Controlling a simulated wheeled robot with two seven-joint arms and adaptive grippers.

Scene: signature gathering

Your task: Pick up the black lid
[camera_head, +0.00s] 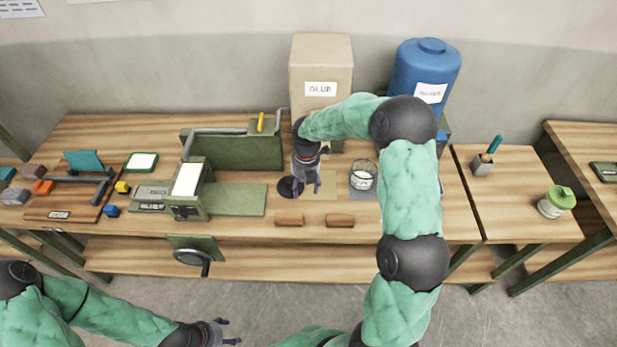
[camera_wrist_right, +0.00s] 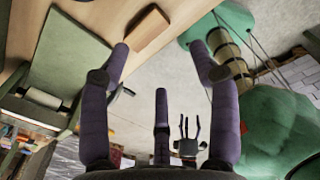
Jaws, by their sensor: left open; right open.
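The black lid (camera_head: 286,187) is a flat dark disc lying on the wooden table, left of a tan square mat. My right gripper (camera_head: 309,188) points down just to the right of the lid, with its fingers open. It looks close beside the lid, but I cannot tell its exact height or whether it touches. In the right wrist view my right gripper (camera_wrist_right: 160,70) has its purple fingers spread with nothing between them, and I cannot make out the lid there. My left gripper (camera_head: 228,332) is open and empty at the bottom, in front of the table.
A glass jar with white contents (camera_head: 363,176) stands right of the tan mat (camera_head: 340,190). Two wooden blocks (camera_head: 289,219) (camera_head: 340,221) lie at the table's front edge. A green press (camera_head: 215,190) is left; a cardboard box (camera_head: 321,65) and blue container (camera_head: 424,70) stand behind.

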